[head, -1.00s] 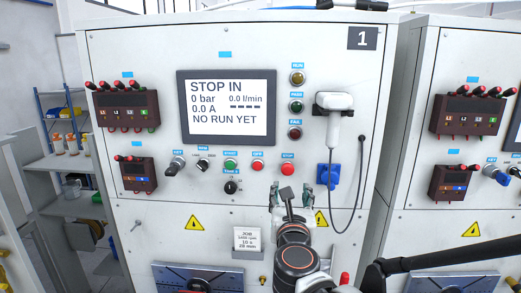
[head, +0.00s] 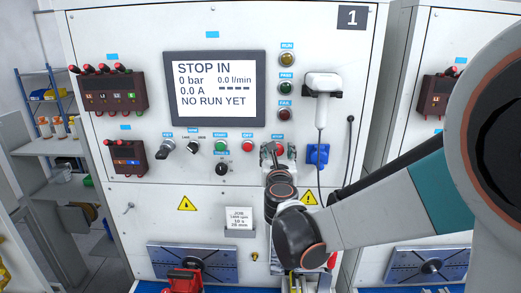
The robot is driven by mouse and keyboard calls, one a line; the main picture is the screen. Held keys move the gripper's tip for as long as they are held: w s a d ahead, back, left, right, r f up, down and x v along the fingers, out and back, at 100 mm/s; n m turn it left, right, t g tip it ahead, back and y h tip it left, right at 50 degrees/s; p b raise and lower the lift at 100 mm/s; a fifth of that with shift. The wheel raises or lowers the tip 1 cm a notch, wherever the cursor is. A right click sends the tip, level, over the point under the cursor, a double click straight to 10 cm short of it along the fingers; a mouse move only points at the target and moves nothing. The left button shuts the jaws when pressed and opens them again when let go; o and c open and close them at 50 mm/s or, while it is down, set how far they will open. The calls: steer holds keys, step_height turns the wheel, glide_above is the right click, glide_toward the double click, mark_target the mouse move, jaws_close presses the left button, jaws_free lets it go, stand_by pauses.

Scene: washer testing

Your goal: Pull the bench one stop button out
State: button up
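The bench one panel (head: 130,220), marked 1, fills the middle of the head view. Its screen (head: 214,85) reads STOP IN, 0 bar, 0.0 l/min, 0.0 A and NO RUN YET. The STOP label (head: 277,138) shows just above my gripper (head: 278,152).
The red OFF button (head: 247,146) and green start button (head: 220,146) sit close on the left. A white handheld device (head: 322,84) hangs at the upper right, its cable running down by a blue socket (head: 318,155). A bed plate (head: 192,263) lies below.

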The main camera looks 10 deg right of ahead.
steer(key=shift+w+d, duration=0.15)
steer(key=shift+w, duration=0.4)
jaws_close()
steer(key=shift+s+b, duration=0.5)
steer(key=shift+s, duration=0.15)
jaws_free()
steer(key=s+a, duration=0.2)
steer(key=s, duration=1)
steer(key=shift+a, duration=0.3)
